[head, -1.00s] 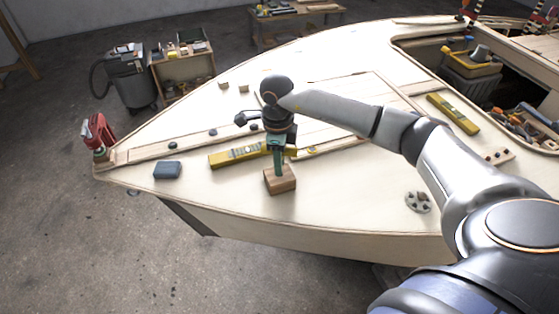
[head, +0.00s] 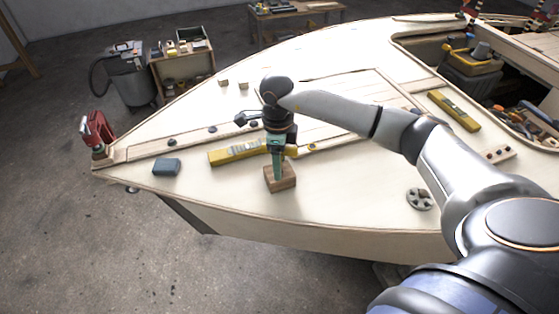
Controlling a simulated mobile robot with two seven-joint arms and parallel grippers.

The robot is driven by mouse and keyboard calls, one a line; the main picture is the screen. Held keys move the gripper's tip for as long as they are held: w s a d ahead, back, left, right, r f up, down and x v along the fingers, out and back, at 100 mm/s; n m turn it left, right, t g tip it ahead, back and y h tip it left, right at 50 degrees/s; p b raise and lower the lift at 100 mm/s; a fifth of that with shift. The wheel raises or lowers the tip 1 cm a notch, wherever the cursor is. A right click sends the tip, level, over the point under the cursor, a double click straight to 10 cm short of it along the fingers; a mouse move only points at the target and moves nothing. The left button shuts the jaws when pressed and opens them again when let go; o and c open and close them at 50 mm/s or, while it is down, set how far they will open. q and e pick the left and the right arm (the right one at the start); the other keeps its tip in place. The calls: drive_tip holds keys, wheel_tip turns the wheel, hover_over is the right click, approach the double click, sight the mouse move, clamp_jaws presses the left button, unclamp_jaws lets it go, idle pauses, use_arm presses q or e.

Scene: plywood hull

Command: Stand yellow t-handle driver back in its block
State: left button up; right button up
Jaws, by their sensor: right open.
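A wooden block (head: 281,180) sits on the pale deck near its front edge. My right gripper (head: 277,170) points straight down just above the block, its green fingers in front of the block's top. The gripper is open. A small yellow piece (head: 291,151) shows at the right side of the fingers. It may be the end of the yellow T-handle driver, but the gripper hides most of that spot. I cannot tell whether the driver's shaft is in the block. My left gripper is not in view.
A yellow level (head: 237,152) lies just left of the gripper. A grey-blue block (head: 166,167) lies farther left, and a round grey disc with holes (head: 420,199) lies to the right. Another yellow level (head: 453,111) lies near the hull opening.

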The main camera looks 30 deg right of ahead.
wheel_tip(320, 180, up, 13)
drive_tip(key=shift+a+f+b, duration=0.15)
drive_tip(key=shift+f+b, duration=0.05)
drive_tip(key=shift+b, duration=0.15)
idle(0.6)
